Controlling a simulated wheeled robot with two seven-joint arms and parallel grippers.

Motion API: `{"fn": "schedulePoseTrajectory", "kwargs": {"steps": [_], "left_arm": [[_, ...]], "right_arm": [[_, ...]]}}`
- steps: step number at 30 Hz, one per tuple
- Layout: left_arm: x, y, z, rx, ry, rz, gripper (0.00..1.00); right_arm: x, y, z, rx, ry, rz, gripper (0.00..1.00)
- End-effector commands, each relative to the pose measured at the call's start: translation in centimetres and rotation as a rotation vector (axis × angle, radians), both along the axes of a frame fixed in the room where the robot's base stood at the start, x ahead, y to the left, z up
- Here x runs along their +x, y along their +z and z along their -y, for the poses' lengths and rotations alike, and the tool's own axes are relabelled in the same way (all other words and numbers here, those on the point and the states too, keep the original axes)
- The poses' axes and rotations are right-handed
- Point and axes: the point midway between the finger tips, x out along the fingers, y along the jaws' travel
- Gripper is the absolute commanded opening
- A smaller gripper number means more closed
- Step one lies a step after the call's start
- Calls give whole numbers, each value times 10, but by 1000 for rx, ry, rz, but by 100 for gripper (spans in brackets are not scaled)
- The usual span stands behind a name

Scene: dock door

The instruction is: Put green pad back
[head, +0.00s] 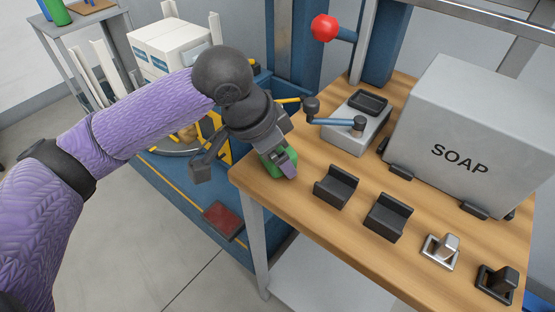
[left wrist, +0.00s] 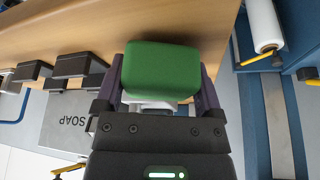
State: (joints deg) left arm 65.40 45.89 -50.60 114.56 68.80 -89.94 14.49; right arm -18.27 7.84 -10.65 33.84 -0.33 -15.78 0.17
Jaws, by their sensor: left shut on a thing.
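The green pad (head: 266,160) is a small rounded block in the jaws of my left gripper (head: 277,163), at the left edge of the wooden table (head: 310,222). In the left wrist view the green pad (left wrist: 161,70) sits between the two purple fingers of my left gripper (left wrist: 160,88), which is shut on it. I cannot tell whether the pad touches the table. Two black step-shaped holders stand on the table, one nearer (head: 336,187) and one farther right (head: 388,217); both look empty. My right gripper is not in view.
A grey SOAP box (head: 460,135) stands at the right back. A grey unit with a blue lever (head: 355,128) lies behind the holders. Two small latch-like fittings (head: 440,251) are at front right. A dark red pad (head: 223,220) lies on the blue platform (head: 178,182) at left.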

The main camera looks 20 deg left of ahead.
Motion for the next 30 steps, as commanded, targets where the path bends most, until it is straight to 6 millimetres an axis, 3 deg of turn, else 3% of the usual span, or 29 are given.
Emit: {"fn": "schedulePoseTrajectory", "kwargs": {"steps": [1, 10, 11, 12, 20, 30], "left_arm": [[0, -11, 0, 0, -1, -3, 23], [0, -8, 0, -1, 0, -1, 23], [0, -8, 0, -1, 0, 0, 94], [0, -8, 0, -1, 0, 0, 100], [0, -4, 0, 0, -1, 2, 100], [-25, 84, -23, -1, 2, 6, 100]], "right_arm": [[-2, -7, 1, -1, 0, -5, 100], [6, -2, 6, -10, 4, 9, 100], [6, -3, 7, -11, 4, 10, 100], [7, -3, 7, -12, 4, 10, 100], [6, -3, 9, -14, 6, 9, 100], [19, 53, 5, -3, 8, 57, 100]]}}
